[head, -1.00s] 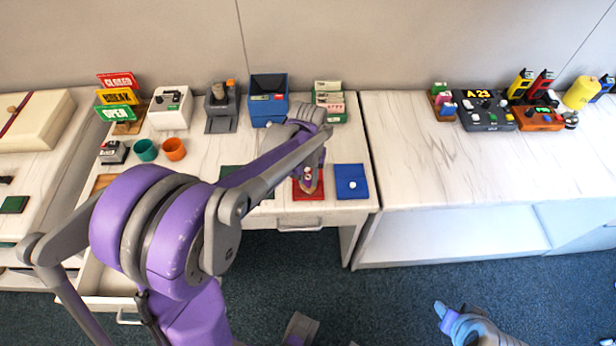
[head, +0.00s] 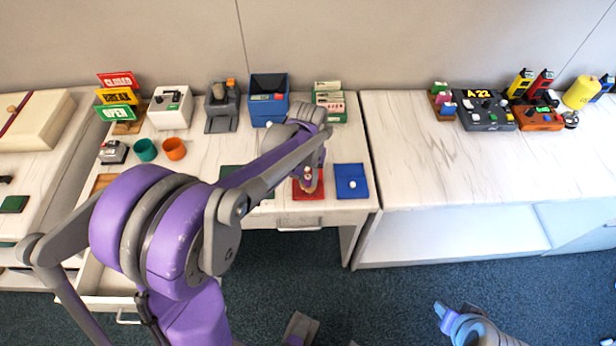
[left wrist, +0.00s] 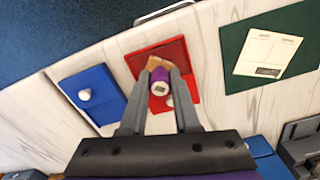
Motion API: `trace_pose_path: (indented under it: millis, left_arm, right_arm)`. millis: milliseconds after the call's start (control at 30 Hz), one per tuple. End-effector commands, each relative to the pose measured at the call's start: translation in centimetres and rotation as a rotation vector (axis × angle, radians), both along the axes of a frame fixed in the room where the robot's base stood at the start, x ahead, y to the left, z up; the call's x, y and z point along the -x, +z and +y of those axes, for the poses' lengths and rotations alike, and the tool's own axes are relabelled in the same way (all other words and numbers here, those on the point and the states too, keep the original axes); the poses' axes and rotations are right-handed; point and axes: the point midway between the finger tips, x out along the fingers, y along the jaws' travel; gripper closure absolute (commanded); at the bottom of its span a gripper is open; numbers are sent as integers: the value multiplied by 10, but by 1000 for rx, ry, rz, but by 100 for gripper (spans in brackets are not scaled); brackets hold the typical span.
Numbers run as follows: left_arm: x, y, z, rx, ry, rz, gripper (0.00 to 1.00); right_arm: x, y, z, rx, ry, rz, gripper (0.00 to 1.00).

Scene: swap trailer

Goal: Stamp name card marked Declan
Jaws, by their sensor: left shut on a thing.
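My left gripper (left wrist: 160,95) is shut on a stamp (left wrist: 160,84) with a purple body and a pale top. In the head view the stamp (head: 308,174) shows just below my wrist, over the red ink pad (head: 312,193). The open red pad (left wrist: 175,50) lies behind the stamp in the left wrist view; I cannot tell whether they touch. A pale card (left wrist: 266,54) with small print lies on a dark green mat (left wrist: 236,38). The name on it is not readable. My arm mostly hides the mat in the head view.
A closed blue pad (head: 350,182) with a white knob lies right of the red pad. A card rack (head: 329,100), a blue box (head: 268,98) and signs (head: 118,97) stand at the back. Orange (head: 174,149) and teal (head: 145,150) cups stand left. The right counter's front is clear.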

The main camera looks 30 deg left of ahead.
Motion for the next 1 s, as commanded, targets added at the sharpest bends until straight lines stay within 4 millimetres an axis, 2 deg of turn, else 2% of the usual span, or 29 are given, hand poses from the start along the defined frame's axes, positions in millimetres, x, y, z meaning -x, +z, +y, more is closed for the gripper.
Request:
trace_pose_path:
  millis: [167,800,1000]
  left_arm:
    - [0,7,0,0,0,1,100]
    - [0,60,0,0,0,-1,100]
    - [0,71,0,0,0,0,100]
  right_arm:
    - [-1,6,0,0,0,-2,55]
    - [-10,44,0,0,0,-19,55]
    - [-12,52,0,0,0,-23,55]
